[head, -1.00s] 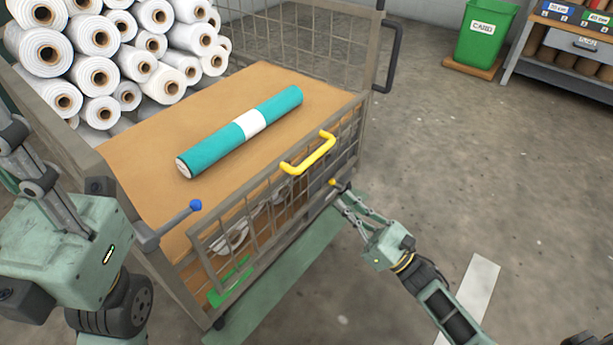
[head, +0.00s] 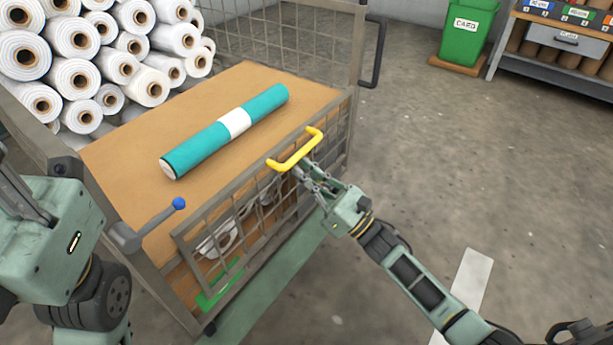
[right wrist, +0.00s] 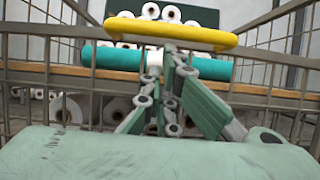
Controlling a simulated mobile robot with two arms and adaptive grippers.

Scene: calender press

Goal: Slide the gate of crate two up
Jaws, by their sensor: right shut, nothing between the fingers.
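The crate is a grey wire-mesh cage, and its low front gate (head: 250,215) carries a yellow handle (head: 295,152) on its top edge. The handle also spans the upper part of the right wrist view (right wrist: 170,33). My right gripper (head: 301,170) is shut and empty, its fingertips just under the handle. I cannot tell whether they touch it. In the right wrist view, the closed fingers (right wrist: 170,58) point up at the middle of the bar. My left gripper (head: 12,190) is partly in view at the left edge, its fingers mostly cut off.
A teal roll (head: 225,130) with a white band lies on the crate's brown board (head: 120,155). White rolls (head: 110,60) are stacked behind left.

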